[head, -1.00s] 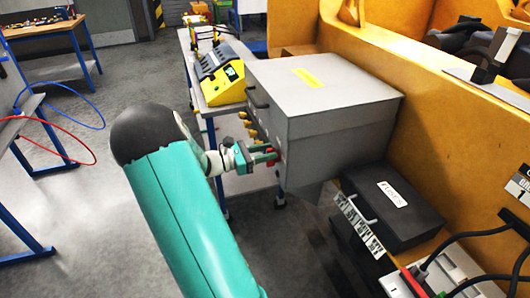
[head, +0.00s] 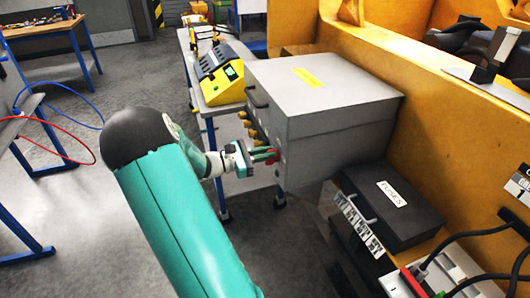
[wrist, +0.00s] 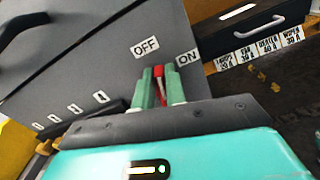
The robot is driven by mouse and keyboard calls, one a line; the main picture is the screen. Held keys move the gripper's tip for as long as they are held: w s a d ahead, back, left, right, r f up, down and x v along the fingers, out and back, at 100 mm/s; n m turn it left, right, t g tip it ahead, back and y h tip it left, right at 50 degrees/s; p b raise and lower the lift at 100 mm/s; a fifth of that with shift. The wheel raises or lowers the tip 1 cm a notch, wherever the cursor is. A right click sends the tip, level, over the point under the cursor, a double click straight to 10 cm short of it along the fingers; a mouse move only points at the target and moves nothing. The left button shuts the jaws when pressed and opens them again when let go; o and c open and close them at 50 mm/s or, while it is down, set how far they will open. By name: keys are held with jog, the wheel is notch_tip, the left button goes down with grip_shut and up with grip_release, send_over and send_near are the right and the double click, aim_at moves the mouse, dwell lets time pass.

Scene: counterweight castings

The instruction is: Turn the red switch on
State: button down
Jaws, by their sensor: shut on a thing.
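The red switch (wrist: 158,73) is a small lever on the side face of a grey metal box (head: 325,90). In the wrist view an OFF label (wrist: 145,48) is above it to the left and an ON label (wrist: 187,58) above it to the right. The lever's tip shows between the two labels. My gripper (wrist: 159,83) has its green fingers closed on either side of the lever. The lever's base is hidden by my gripper.
A black fuse box (head: 393,208) with a row of labels sits right of the grey box. A yellow device (head: 221,76) stands on a blue-legged table behind. A yellow wall (head: 430,100) closes off the right. Open floor (head: 75,210) lies to the left.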

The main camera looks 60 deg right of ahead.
jog(key=m, duration=0.2)
jog(key=shift+s+a+f+m, duration=0.2)
jog(key=shift+a+m, duration=0.05)
jog(key=shift+m, duration=0.15)
jog(key=m, duration=0.4)
jog(key=shift+s+a+f+m, duration=0.3)
jog(key=m, duration=0.2)
jog(key=f+m, duration=0.1)
jog(key=m, duration=0.1)
jog(key=shift+s+a, duration=0.15)
jog(key=shift+a, duration=0.05)
jog(key=shift+f+m, duration=0.2)
jog(key=shift+m, duration=0.8)
jog(key=shift+f+m, duration=0.15)
jog(key=shift+m, duration=0.85)
jog(key=c, duration=1.4)
grip_release()
jog(key=shift+c, duration=0.2)
